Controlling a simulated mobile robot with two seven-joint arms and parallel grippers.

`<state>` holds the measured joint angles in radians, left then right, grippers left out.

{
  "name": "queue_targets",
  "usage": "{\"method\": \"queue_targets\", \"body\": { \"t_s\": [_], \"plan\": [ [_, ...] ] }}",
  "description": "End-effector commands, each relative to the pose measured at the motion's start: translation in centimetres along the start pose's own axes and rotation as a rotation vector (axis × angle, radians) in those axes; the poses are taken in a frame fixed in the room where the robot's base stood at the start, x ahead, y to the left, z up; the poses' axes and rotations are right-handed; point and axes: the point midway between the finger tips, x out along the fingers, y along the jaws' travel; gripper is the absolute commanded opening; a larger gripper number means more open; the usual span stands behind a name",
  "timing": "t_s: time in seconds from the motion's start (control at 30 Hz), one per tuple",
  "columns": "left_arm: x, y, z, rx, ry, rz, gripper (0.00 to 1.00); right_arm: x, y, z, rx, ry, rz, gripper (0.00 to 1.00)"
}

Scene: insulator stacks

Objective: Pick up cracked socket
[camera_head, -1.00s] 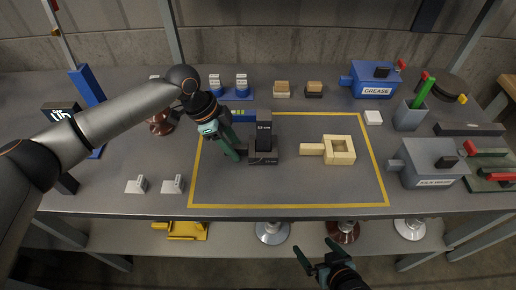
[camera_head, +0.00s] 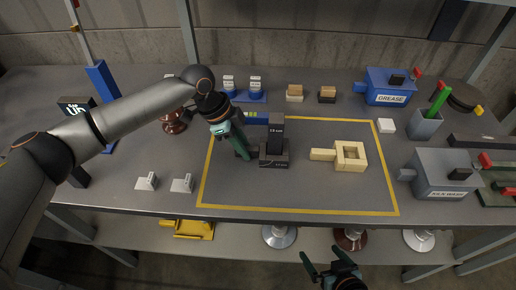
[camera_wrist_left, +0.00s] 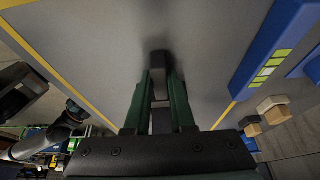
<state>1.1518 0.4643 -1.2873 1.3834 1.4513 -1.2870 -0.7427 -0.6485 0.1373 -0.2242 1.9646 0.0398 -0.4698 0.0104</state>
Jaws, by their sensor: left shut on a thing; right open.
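My left gripper (camera_head: 243,154) is over the yellow-outlined area, fingers pointing down. It is shut on a dark piece (camera_wrist_left: 160,118), seen between the green fingers in the left wrist view. This appears to be the handle at the left of a dark block with a labelled upright (camera_head: 276,135); the fingers hide part of it. The block appears to stand on the table. I cannot identify a cracked socket. A brown insulator piece (camera_head: 174,122) stands behind my left arm, partly hidden. My right gripper (camera_head: 317,250) is open and empty, below the table's front edge.
A blue GREASE box (camera_head: 388,88) and a grey box (camera_head: 440,173) stand at the right. Two small white stands (camera_head: 182,184) are at front left. Several insulators (camera_head: 279,236) sit on the lower shelf.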

Motion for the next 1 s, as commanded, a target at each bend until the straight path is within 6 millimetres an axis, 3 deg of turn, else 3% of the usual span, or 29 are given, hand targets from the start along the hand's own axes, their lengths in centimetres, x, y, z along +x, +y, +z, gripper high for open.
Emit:
{"method": "queue_targets", "body": {
  "t_s": [0.23, 0.4, 0.7, 1.0],
  "plan": [
    [-1.3, -0.1, -0.7, 0.003, 0.007, -0.005, 0.00, -0.1, 0.0, 0.0, 0.000, -0.001, 0.001, 1.00],
    [-3.6, 0.2, -1.7, 0.005, 0.007, -0.005, 0.00, -0.3, 0.0, -0.2, 0.000, 0.000, 0.001, 1.00],
    [-8.8, 5.5, -4.5, 0.009, 0.006, -0.006, 0.00, -0.8, 0.4, -0.4, 0.000, 0.000, 0.010, 1.00],
    [-10.5, 11.0, -5.9, 0.007, 0.005, -0.003, 0.00, -1.0, 0.5, -0.1, 0.002, -0.006, 0.015, 1.00]
  ]
}}
